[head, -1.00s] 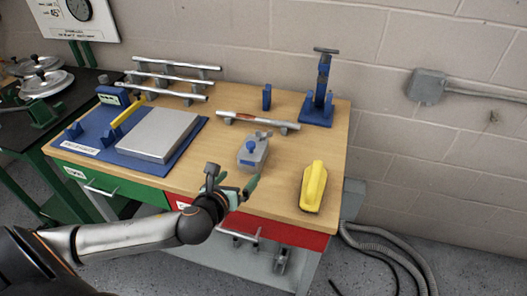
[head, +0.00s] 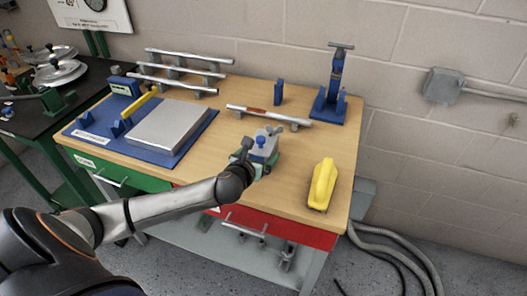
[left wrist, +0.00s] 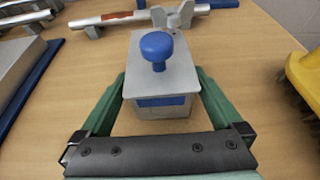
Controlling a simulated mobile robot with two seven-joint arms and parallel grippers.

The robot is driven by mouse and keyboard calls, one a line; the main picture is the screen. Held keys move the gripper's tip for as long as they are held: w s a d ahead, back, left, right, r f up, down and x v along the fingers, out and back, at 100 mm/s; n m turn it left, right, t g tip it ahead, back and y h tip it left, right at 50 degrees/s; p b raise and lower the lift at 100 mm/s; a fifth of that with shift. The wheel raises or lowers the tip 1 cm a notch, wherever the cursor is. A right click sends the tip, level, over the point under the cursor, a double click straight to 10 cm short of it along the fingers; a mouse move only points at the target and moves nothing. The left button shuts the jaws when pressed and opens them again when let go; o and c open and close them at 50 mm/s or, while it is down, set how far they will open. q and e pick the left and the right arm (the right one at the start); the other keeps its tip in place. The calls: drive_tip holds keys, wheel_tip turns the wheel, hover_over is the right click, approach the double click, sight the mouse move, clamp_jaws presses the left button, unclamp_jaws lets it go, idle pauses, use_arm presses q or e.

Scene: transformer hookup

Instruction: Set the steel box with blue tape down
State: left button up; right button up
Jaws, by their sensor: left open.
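The steel box with blue tape (left wrist: 162,80) stands upright on the wooden bench, with a blue knob on its lid and a blue band on its front. In the head view the box (head: 264,144) is near the middle of the bench, partly hidden by my left wrist. My left gripper (left wrist: 158,90) is open, with its green fingers on either side of the box. I cannot tell whether they touch it. In the head view the left gripper (head: 262,162) is low at the box. My right gripper is not in view.
A yellow-handled brush (head: 323,183) lies to the right of the box. A steel bar with a red band (head: 268,116) lies behind it on supports. A blue mat (head: 92,137) with a grey plate (head: 168,126) is to the left. A blue stand (head: 330,95) is at the back right.

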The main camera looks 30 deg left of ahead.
use_arm(q)
drive_tip(key=shift+x, duration=1.5)
drive_tip(key=c, duration=1.5)
drive_tip(key=shift+r, duration=0.15)
clamp_jaws()
